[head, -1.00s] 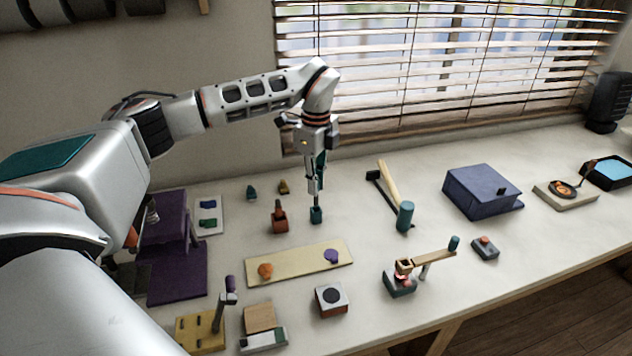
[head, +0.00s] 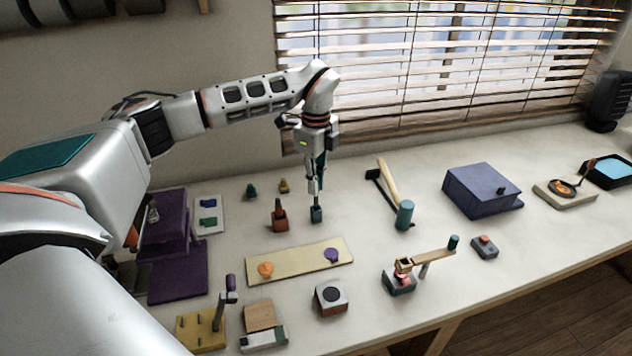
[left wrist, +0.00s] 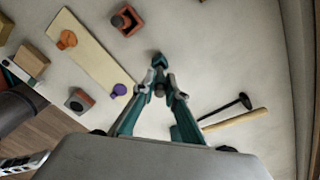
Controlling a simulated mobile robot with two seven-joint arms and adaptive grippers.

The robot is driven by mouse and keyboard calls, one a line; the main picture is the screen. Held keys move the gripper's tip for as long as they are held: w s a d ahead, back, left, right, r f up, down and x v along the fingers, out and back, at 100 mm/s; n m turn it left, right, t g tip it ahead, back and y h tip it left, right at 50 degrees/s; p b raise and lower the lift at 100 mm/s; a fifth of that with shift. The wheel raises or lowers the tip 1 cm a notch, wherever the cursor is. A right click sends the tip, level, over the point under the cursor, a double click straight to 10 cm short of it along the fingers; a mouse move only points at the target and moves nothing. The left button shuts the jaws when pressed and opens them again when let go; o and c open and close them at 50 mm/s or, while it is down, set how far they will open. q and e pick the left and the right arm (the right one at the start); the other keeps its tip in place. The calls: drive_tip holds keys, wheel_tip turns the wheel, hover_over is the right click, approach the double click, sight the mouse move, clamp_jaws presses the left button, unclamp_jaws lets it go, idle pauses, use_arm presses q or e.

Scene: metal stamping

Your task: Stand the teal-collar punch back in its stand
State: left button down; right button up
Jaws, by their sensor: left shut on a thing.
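My left gripper (head: 314,187) points straight down above the table and is shut on a slim punch, mostly hidden by the fingers. In the left wrist view, the fingertips (left wrist: 162,86) close around the punch (left wrist: 160,91). My right gripper is out of view.
A cream board (head: 298,262) with an orange knob and a purple knob lies in front. A mallet (head: 404,213) with a teal head lies to the right. A purple fixture (head: 178,275) stands left. Bare table surrounds the teal block on its right and behind.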

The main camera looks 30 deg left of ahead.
sight(316, 203)
use_arm(q)
drive_tip(key=shift+f, duration=0.35)
drive_tip(key=shift+f, duration=0.1)
drive_tip(key=shift+f+b, duration=0.65)
drive_tip(key=shift+f, duration=0.35)
drive_tip(key=shift+f, duration=0.15)
drive_tip(key=shift+f+b, duration=0.3)
drive_tip(key=shift+f, duration=0.35)
drive_tip(key=c, duration=2)
unclamp_jaws()
drive_tip(key=shift+o, duration=0.2)
